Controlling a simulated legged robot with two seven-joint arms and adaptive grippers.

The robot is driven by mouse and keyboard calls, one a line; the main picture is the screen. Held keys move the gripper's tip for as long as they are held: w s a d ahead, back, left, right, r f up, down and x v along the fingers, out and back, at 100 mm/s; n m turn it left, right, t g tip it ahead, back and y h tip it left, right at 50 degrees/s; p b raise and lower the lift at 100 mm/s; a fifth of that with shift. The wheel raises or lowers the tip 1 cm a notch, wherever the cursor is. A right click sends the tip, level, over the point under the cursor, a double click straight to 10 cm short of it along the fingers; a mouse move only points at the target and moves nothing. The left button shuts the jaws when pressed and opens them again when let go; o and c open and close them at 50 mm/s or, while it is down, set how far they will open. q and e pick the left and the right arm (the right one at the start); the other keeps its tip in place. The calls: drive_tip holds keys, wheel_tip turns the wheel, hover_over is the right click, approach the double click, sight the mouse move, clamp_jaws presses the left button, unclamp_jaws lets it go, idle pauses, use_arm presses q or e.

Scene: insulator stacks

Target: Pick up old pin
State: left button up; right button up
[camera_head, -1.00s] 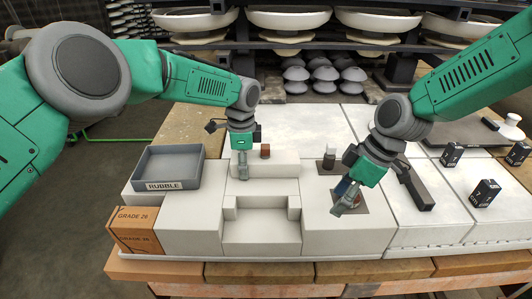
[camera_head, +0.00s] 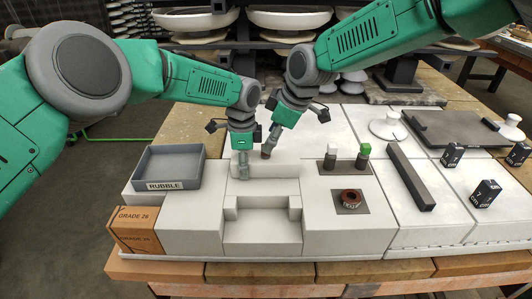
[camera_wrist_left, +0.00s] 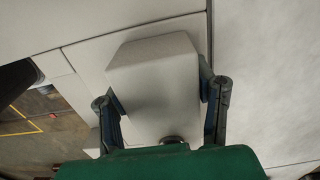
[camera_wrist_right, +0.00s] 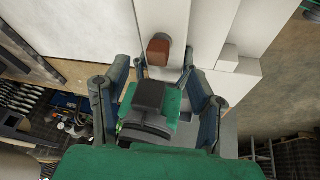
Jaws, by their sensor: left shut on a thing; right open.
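The old pin (camera_wrist_right: 158,50) is a short reddish-brown piece standing out of a pale block in the right wrist view. My right gripper (camera_head: 269,148) is open over it, with a finger on either side and the pin near the fingertips; contact is not clear. In the head view the gripper mostly hides the pin. My left gripper (camera_head: 243,172) is shut on a pale block (camera_wrist_left: 160,85), which sits between its fingers in the left wrist view.
A grey rubble tray (camera_head: 168,168) stands at the left. At the right are a reddish ring (camera_head: 351,198) on a dark square, a white-topped pin (camera_head: 330,158), a green-topped pin (camera_head: 364,157) and a dark bar (camera_head: 411,178). The pale cradle (camera_head: 262,230) is empty.

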sight(266, 156)
drive_tip(key=shift+x, duration=2.75)
drive_tip(key=shift+d, duration=0.2)
clamp_jaws()
